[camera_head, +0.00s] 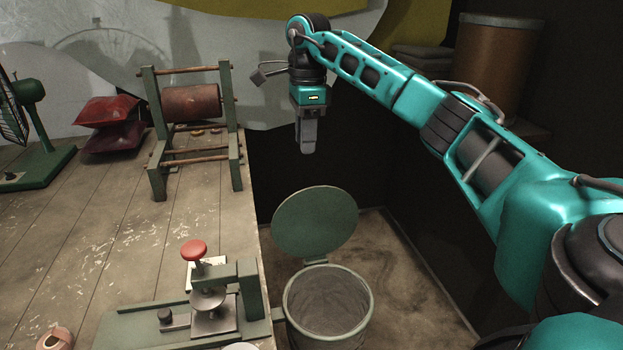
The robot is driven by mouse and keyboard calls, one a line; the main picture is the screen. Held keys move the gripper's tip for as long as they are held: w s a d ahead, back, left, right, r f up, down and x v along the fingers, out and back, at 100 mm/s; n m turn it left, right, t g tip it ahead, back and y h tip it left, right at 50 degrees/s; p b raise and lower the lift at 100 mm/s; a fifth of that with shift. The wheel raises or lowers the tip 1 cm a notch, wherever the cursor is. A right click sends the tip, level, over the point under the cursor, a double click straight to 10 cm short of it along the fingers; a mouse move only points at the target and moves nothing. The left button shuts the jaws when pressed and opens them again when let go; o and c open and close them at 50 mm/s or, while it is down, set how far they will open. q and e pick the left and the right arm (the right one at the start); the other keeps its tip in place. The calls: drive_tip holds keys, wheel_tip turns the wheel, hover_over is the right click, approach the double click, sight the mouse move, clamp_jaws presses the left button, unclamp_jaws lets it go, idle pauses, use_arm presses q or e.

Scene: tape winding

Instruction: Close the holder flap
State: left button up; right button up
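A green device (115,325) stands at the table's front right edge. It has a red ball knob (194,250) on a tilted stem, a metal disc (208,299) below it, and a green bracket (248,284) at its right. I cannot tell which part is the holder flap. A small pinkish roll (57,337) is cut off at the bottom left. My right gripper (308,148) points down, well above and behind the device, over the space right of the table. It touches nothing; its fingers overlap, so its opening does not show. My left gripper is out of view.
A green frame with a brown roller (191,102) stands on the table (110,240). A green fan (30,91) and red cushions (107,110) are farther left. A bin (328,318) with its round lid (315,222) raised stands right of the table.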

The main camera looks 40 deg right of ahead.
drive_tip(key=d, duration=0.1)
hover_over(314, 221)
drive_tip(key=w+d, duration=0.2)
drive_tip(key=w, duration=0.1)
drive_tip(key=f, duration=1.2)
drive_tip(key=shift+w+d+f+b, duration=0.1)
drive_tip(key=shift+w+d+b, duration=0.1)
drive_tip(key=shift+b, duration=0.2)
clamp_jaws()
